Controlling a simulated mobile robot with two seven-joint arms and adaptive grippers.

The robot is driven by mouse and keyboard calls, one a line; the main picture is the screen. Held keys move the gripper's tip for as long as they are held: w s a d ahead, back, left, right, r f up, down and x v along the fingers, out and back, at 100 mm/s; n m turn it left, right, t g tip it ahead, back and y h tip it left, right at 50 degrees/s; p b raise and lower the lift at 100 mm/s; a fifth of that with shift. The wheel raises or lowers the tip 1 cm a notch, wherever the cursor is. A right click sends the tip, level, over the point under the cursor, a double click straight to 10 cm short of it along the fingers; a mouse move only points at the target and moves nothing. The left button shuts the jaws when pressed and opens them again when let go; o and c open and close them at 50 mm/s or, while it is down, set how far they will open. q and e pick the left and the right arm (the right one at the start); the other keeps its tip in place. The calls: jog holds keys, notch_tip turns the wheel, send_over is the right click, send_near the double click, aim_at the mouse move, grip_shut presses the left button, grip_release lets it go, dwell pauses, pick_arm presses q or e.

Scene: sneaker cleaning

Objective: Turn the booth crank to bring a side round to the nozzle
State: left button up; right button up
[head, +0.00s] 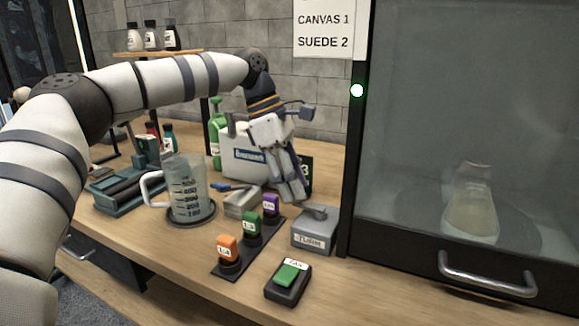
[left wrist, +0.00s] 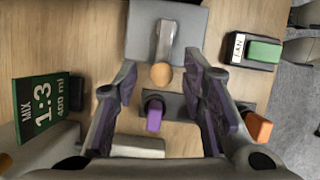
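The booth crank is a grey box (head: 314,235) labelled TURN, on the bench left of the booth. Its crank arm (head: 316,212) lies on top; in the left wrist view the arm ends in a round tan knob (left wrist: 161,74). My left gripper (head: 291,197) points down just behind and left of the box. In the left wrist view its fingers (left wrist: 165,80) are spread, with the knob showing between them; whether they touch it I cannot tell. A pale sneaker (head: 470,205) stands behind the booth glass (head: 430,110). No nozzle shows. My right gripper is out of view.
A FAN switch (head: 288,280) with a green button stands in front of the crank box. Orange, green and purple knobs (head: 228,250) line a dark strip to the left. A measuring jug (head: 188,190) and a white canister (head: 243,155) stand farther left and behind.

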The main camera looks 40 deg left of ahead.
pick_arm(q)
jog(key=v, duration=1)
jog(key=shift+r, duration=0.3)
